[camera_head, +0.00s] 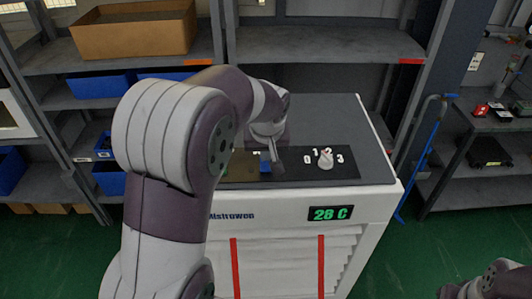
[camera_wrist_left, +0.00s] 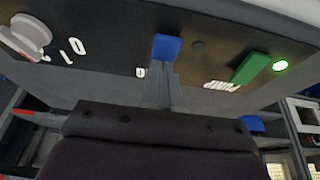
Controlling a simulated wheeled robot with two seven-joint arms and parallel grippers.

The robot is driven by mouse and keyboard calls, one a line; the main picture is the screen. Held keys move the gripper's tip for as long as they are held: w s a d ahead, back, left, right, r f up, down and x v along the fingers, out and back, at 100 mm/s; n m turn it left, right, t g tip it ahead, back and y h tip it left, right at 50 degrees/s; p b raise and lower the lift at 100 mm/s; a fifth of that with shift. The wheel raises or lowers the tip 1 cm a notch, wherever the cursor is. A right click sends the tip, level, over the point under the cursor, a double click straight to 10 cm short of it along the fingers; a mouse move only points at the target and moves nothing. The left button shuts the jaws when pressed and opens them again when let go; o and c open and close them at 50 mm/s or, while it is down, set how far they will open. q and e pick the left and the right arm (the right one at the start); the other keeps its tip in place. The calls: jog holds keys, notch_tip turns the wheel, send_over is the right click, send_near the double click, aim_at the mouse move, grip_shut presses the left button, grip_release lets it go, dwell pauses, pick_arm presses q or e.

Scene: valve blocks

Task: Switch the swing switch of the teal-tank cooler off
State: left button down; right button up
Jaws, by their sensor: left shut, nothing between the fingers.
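The cooler (camera_head: 380,190) is a white unit with a dark top and a black control panel (camera_head: 345,168); no teal tank shows. A blue switch (camera_wrist_left: 166,47) is on the panel in the left wrist view, and part of it shows in the head view (camera_head: 265,165). A green switch (camera_wrist_left: 250,67) beside it has a lit green lamp (camera_wrist_left: 281,66). My left gripper (camera_head: 273,154) is shut and empty, its fingertips (camera_wrist_left: 163,70) right at the blue switch's edge; I cannot tell whether they touch. The blue switch's label is partly hidden. My right gripper is out of view.
A white knob (camera_head: 325,161) with numbers sits on the panel right of my left gripper. The front display (camera_head: 331,213) reads 28 C. Shelves with a cardboard box (camera_head: 133,38) and blue bins stand behind.

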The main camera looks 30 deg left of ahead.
pick_arm(q)
jog(key=shift+s+f, duration=0.15)
jog(key=shift+f, duration=0.15)
